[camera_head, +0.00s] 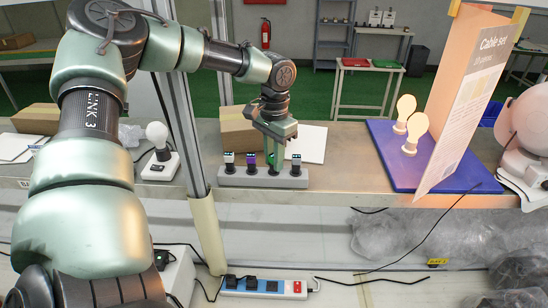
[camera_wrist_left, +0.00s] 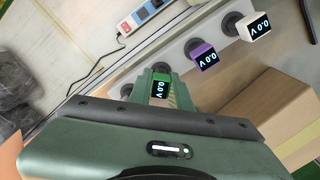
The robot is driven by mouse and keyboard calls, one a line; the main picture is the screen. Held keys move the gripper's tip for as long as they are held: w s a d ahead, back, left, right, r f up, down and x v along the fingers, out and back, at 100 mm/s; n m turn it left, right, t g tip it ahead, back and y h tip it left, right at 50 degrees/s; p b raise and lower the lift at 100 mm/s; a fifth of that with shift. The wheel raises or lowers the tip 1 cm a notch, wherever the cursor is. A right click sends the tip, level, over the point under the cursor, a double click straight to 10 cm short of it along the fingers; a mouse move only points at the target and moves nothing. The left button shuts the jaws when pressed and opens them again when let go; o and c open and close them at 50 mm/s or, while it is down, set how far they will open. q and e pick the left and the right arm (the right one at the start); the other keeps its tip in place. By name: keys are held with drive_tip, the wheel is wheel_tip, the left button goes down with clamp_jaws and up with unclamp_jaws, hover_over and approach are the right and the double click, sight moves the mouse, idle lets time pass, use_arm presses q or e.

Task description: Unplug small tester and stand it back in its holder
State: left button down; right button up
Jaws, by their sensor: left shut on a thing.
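The small tester (camera_wrist_left: 160,86) is green with a lit 0.0 V display. My left gripper (camera_head: 273,162) is shut on it, and its fingers also show around it in the left wrist view. The tester is at the grey holder (camera_head: 293,182), in line with the others; whether it rests fully in its place cannot be told. A purple tester (camera_head: 251,160) and a white tester (camera_head: 228,161) stand in the holder to the left. Another light tester (camera_head: 296,160) stands to the right. My right gripper is not in view.
A power strip (camera_head: 265,287) with black plugs and a red switch lies below the table's front edge. A cardboard box (camera_head: 236,130) stands behind the holder. A bulb on a base (camera_head: 158,150) is to the left. A blue board (camera_head: 385,160) with bulbs and a sign is to the right.

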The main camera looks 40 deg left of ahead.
use_arm(q)
drive_tip(key=shift+f, duration=0.1)
idle(0.4)
drive_tip(key=c, duration=1.2)
unclamp_jaws()
drive_tip(key=shift+c, duration=0.2)
drive_tip(key=shift+r+b, duration=0.3)
drive_tip(key=shift+r, duration=0.1)
wheel_tip(320, 180, up, 6)
drive_tip(key=shift+r+b, duration=0.15)
drive_tip(key=shift+b, duration=1)
drive_tip(key=shift+r, duration=0.35)
drive_tip(key=shift+f, duration=0.1)
